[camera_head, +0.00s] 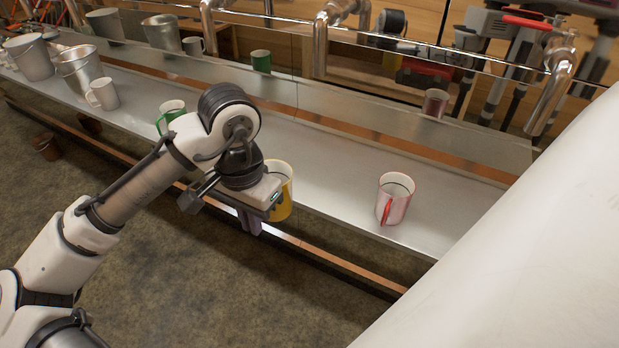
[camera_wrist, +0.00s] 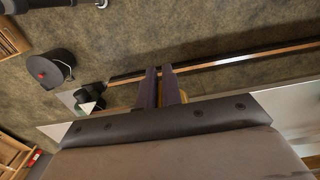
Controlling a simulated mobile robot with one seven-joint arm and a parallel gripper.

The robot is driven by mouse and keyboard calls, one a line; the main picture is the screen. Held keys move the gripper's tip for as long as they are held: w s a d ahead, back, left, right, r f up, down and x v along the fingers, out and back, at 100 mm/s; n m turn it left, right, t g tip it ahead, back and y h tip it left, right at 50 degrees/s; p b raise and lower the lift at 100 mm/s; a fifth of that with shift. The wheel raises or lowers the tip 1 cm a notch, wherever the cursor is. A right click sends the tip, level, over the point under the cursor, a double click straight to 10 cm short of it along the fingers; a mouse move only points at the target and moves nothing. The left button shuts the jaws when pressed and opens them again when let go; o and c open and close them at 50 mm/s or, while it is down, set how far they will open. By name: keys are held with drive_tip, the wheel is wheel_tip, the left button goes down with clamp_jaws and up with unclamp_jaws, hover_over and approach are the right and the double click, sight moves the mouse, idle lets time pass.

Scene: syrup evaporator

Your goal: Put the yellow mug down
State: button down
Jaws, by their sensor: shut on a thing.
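The yellow mug (camera_head: 284,203) is at the front edge of the long metal shelf (camera_head: 330,200), partly hidden behind my gripper in the head view. My gripper (camera_head: 250,222) is shut on the yellow mug, with its fingers pointing down at the shelf's front edge. In the wrist view the dark fingers (camera_wrist: 160,88) are close together, with only slivers of yellow showing beside them. The mug looks upright. I cannot tell whether its base touches the shelf.
A pink-and-white mug with a red handle (camera_head: 396,198) stands to the right. A green mug (camera_head: 171,112), a white mug (camera_head: 103,94) and metal buckets (camera_head: 78,72) stand to the left. Bare shelf lies between the yellow and pink mugs. A reflective panel backs the shelf.

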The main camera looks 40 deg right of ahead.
drive_tip(key=w+d+p, duration=0.1)
drive_tip(key=w+d, duration=0.1)
drive_tip(key=d, duration=0.3)
drive_tip(key=w+d+f, duration=0.1)
drive_tip(key=w+d, duration=0.1)
drive_tip(key=d, duration=0.4)
drive_tip(key=w+d+f+p, duration=0.1)
drive_tip(key=w+d, duration=0.1)
drive_tip(key=d, duration=0.3)
drive_tip(key=shift+w+d+p, duration=0.2)
drive_tip(key=shift+w+p, duration=0.15)
drive_tip(key=shift+w, duration=0.05)
wheel_tip(320, 180, down, 4)
drive_tip(key=shift+f+p, duration=0.2)
drive_tip(key=shift+p, duration=0.35)
drive_tip(key=shift+d+f, duration=0.15)
drive_tip(key=shift+f, duration=0.2)
drive_tip(key=shift+f, duration=0.1)
drive_tip(key=c, duration=2)
unclamp_jaws()
drive_tip(key=o, duration=0.4)
drive_tip(key=shift+o, duration=0.2)
